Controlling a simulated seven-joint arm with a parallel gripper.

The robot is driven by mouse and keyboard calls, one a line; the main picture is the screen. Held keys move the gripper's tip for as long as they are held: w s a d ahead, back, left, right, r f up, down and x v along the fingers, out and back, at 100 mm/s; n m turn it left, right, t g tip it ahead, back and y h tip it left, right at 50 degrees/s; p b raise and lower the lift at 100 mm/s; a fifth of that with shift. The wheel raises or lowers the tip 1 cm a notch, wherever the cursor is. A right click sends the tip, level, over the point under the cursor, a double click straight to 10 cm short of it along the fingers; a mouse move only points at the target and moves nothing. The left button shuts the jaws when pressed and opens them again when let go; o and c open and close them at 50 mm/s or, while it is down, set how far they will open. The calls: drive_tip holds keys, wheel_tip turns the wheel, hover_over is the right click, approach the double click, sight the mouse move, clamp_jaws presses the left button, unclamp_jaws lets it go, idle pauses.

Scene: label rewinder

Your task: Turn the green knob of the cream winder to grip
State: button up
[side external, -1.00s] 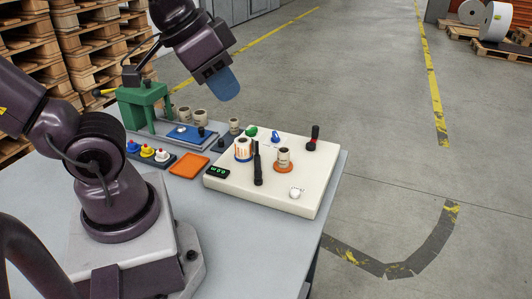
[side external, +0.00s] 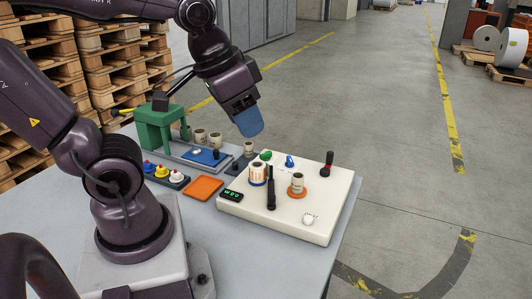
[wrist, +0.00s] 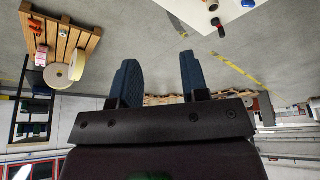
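The cream winder (side external: 250,210) lies on the table, a flat box with two label rolls on spindles, a black upright lever, a red-and-black lever, a white knob and a small display. Its green knob (side external: 266,155) is at the back edge, near a blue knob (side external: 290,161). My gripper (side external: 249,122) is in the air above and behind the green knob, clear of the winder. In the wrist view, my gripper's two blue fingers (wrist: 158,75) are apart with nothing between them. A corner of the winder (wrist: 200,14) shows at the top of the wrist view.
A green press (side external: 160,122), paper rolls (side external: 200,136), a blue plate (side external: 206,156), a row of coloured buttons (side external: 162,171) and an orange tray (side external: 206,188) stand left of the winder. Pallets are stacked behind.

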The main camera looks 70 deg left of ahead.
drive_tip(key=w+a+f+n+g, duration=0.2)
drive_tip(key=w+a+f+n, duration=0.1)
drive_tip(key=w+a, duration=0.35)
drive_tip(key=m+g, duration=0.2)
hover_over(266, 152)
wheel_tip(266, 152, down, 13)
wheel_tip(266, 152, down, 13)
drive_tip(key=shift+s+d+r, duration=0.1)
drive_tip(key=shift+r, duration=0.1)
clamp_jaws()
